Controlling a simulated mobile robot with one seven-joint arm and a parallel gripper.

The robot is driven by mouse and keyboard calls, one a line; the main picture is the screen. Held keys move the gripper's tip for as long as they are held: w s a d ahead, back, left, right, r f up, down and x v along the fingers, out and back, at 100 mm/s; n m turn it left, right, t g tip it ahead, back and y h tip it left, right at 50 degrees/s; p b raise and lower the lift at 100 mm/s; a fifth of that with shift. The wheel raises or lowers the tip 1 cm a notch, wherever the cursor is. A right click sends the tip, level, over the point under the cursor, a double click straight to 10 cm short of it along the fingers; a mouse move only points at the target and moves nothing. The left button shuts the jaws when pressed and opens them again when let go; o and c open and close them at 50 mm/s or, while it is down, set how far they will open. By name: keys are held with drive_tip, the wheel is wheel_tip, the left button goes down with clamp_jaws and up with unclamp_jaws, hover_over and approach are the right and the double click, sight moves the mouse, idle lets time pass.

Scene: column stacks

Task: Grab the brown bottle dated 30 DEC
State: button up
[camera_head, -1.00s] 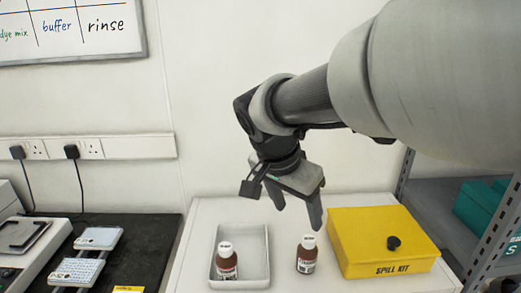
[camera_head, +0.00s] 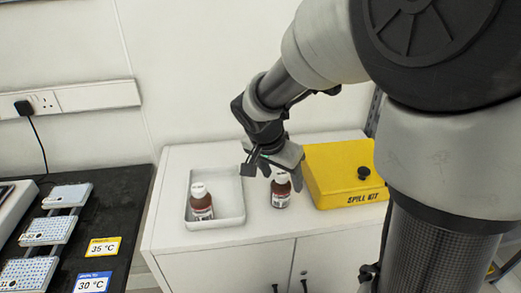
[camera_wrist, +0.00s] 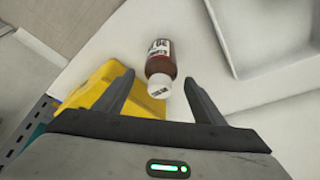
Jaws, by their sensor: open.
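A brown bottle with a white cap (camera_head: 280,190) stands on the white cabinet top, between the tray and the yellow box. In the wrist view this bottle (camera_wrist: 161,64) lies between and just beyond my fingertips, and part of its label seems to read 30; the rest is hard to read. A second brown bottle (camera_head: 201,204) stands in the white tray; its label is too small to read. My gripper (camera_head: 282,172) is open just above the bottle outside the tray. In the wrist view my gripper (camera_wrist: 158,84) has its fingers apart with nothing held.
The white tray (camera_head: 240,209) is left of the nearer bottle. The yellow spill kit box (camera_head: 345,185) stands close on its right and also shows in the wrist view (camera_wrist: 92,88). A dark bench (camera_head: 112,215) with plates is at the left.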

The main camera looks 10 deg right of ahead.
drive_tip(key=shift+f, duration=0.25)
drive_tip(key=c, duration=1.2)
drive_tip(key=shift+w, duration=0.1)
drive_tip(key=shift+c, duration=0.3)
drive_tip(key=shift+r, duration=0.15)
